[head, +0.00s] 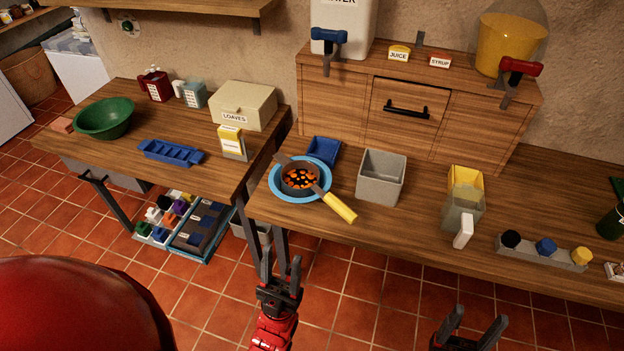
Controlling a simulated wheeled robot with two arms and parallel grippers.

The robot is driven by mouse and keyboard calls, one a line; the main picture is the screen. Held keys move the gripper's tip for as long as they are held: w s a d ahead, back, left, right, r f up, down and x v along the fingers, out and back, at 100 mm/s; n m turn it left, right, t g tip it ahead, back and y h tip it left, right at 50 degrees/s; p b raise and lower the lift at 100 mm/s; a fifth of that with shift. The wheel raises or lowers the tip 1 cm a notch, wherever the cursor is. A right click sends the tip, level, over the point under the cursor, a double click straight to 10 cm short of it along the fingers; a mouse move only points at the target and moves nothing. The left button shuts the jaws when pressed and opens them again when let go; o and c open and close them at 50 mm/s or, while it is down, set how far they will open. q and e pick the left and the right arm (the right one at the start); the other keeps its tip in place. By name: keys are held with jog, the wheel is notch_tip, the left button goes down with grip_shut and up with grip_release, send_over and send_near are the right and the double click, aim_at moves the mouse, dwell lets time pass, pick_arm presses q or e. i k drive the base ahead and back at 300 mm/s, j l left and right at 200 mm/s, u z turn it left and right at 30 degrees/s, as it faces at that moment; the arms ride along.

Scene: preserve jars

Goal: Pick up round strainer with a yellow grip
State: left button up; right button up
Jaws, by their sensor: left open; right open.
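The round strainer (299,179) with a yellow grip (340,207) rests on a blue round plate (277,191) near the front left corner of the right-hand counter. Its bowl holds small orange and dark pieces. The yellow grip points to the front right, toward the counter's edge. My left gripper (281,265) is open and empty, in front of the counter edge, below and left of the strainer. My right gripper (473,325) is open and empty at the bottom of the view, well to the right of the strainer and in front of the counter.
A blue tray (323,150) stands behind the strainer and a grey bin (381,177) to its right. A jug with a white handle (463,213) stands further right, beside a grey holder with knobs (541,254). A wooden cabinet (415,104) closes off the back.

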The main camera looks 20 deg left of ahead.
aim_at(299, 178)
jog(key=j+u, duration=0.25)
jog(key=j, duration=0.6)
jog(key=i+j+u, duration=0.1)
jog(key=j+u, duration=0.15)
jog(key=j, duration=0.55)
